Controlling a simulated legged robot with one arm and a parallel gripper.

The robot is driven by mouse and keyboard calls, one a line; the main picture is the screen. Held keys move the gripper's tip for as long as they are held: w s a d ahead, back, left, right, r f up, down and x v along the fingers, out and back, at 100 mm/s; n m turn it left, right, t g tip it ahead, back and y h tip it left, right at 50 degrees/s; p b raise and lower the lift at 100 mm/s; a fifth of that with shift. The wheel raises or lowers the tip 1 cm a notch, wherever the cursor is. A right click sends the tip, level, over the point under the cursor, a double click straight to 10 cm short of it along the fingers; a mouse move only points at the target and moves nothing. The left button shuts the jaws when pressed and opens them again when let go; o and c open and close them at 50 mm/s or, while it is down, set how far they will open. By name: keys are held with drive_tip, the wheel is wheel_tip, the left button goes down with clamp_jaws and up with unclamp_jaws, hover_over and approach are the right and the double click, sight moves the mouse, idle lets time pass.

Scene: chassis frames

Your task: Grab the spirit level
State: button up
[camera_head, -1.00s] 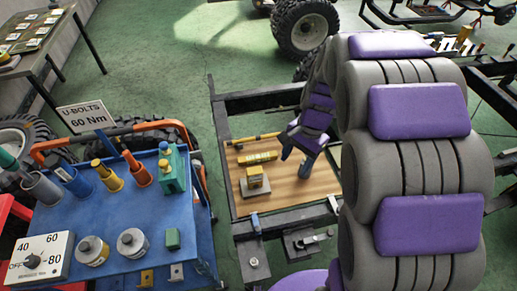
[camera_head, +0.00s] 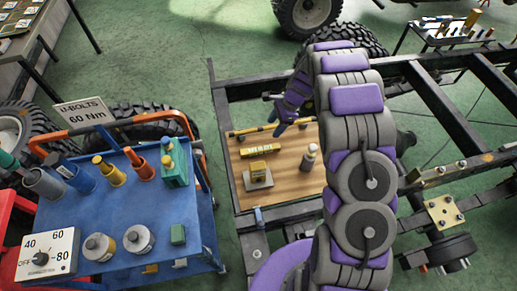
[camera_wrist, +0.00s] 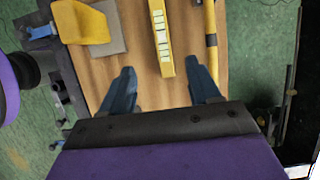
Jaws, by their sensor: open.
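A yellow bar with pale segments (camera_head: 258,148), which looks like the spirit level, lies on the wooden board (camera_head: 283,175). In the wrist view the bar (camera_wrist: 160,35) points away from me, its near end between the tips of my gripper (camera_wrist: 161,75). The blue fingers are spread open with nothing held, and I cannot tell their height above the board. In the head view my gripper (camera_head: 279,127) hangs at the board's back edge, just beyond the bar and beside a thin yellow rod (camera_head: 250,131). The rod (camera_wrist: 210,35) lies right of the bar in the wrist view.
A blue tool cart (camera_head: 115,210) with several sockets stands to the left.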

drive_tip(key=b, duration=0.2)
hover_over(261, 148)
drive_tip(key=d, duration=0.3)
wheel_tip(261, 148, down, 9)
drive_tip(key=shift+s+r, duration=0.1)
drive_tip(key=shift+a+f, duration=0.65)
drive_tip(key=shift+d+b+x, duration=0.15)
drive_tip(key=shift+b+x, duration=0.35)
drive_tip(key=shift+x, duration=0.65)
drive_tip(key=shift+d+b+x, duration=0.1)
drive_tip(key=shift+b+x, duration=0.35)
drive_tip(key=shift+x, duration=0.7)
drive_tip(key=shift+w, duration=0.3)
drive_tip(key=shift+a, duration=0.1)
drive_tip(key=shift+c, duration=0.3)
drive_tip(key=shift+f, duration=0.1)
drive_tip(key=c, duration=0.3)
clamp_jaws()
